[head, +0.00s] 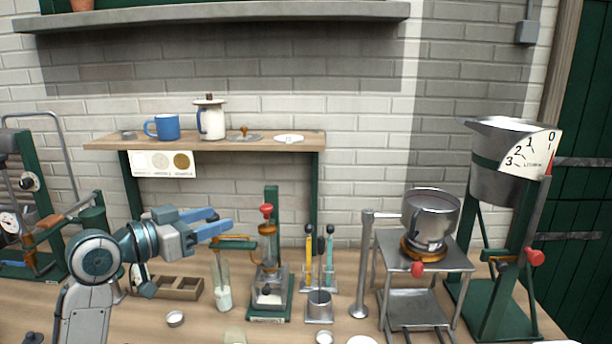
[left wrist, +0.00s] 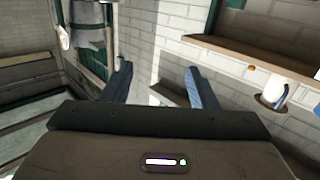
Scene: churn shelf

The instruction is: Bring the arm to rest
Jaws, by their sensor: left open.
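My left gripper (head: 212,224) is open and empty in the head view, its two blue fingers pointing right. It is raised above the worktable, in front of and below the wall shelf. In the left wrist view the two blue fingers of my left gripper (left wrist: 158,88) stand apart with nothing between them. The view past them shows brick wall and shelf, tilted. My right gripper is not in view.
A shelf (head: 105,143) holds a blue mug (head: 166,127) and a white jar (head: 210,119). On the worktable (head: 200,330) stand a glass tube (head: 222,285), a green press (head: 271,235), a metal stand with a pot (head: 430,218) and a large measuring pail (head: 495,180).

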